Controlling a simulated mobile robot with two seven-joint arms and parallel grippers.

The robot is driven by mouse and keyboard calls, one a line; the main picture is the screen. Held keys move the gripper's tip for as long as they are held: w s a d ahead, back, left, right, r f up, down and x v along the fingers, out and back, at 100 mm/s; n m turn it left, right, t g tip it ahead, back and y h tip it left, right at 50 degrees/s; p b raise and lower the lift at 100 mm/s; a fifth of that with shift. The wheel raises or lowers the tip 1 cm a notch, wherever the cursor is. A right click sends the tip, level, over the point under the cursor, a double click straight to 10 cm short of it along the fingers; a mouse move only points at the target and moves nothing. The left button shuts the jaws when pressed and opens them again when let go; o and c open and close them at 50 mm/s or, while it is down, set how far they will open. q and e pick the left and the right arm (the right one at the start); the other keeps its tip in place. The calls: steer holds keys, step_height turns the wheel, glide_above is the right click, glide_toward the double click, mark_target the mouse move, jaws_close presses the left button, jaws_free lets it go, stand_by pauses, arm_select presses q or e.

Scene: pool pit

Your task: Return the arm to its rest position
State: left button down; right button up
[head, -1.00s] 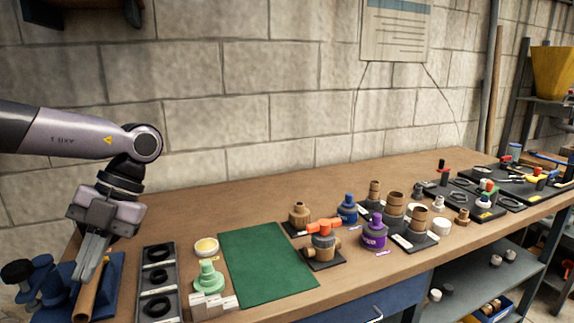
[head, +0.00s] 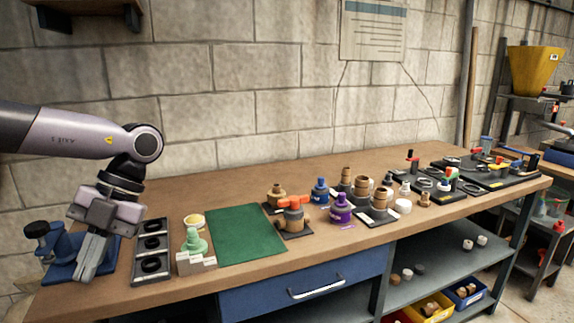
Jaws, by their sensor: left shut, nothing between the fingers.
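My left gripper (head: 89,274) is shut and empty. It points down in front of the blue vise (head: 58,250) at the left end of the wooden workbench (head: 185,290). The gripper and wrist hide part of the vise, so I cannot tell whether the fingers touch it. My left arm reaches in from the left edge, bent down at the elbow. My right gripper is not in view.
Right of the gripper stand a grey tray of black rings (head: 135,272), a green fitting (head: 194,243) and a bare green mat (head: 245,236). Brown, blue and purple fittings crowd the bench's middle. A blue drawer (head: 290,288) is below. The wall is behind.

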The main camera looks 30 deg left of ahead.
arm_select(q)
steer(key=w+d+f+n+t+h+p, duration=0.1)
steer(key=w+d+f+n+t+h, duration=0.4)
steer(key=d+f+t+h, duration=0.3)
steer(key=w+d+f+n+t+h+p, duration=0.1)
steer(key=w+d+f+n+t+h, duration=0.4)
steer(key=d+f+t, duration=0.5)
steer(key=s+d+f+n+y, duration=0.3)
steer(key=f+n+y, duration=0.2)
steer(key=f+n, duration=0.2)
steer(key=s+d+f+n+y, duration=0.3)
steer(key=d+f+n+y, duration=0.1)
steer(key=f+n, duration=0.4)
steer(key=shift+d+f+y+p, duration=0.25)
steer(key=shift+f+y+p, duration=0.15)
steer(key=shift+f+y, duration=0.45)
steer(key=shift+a, duration=0.15)
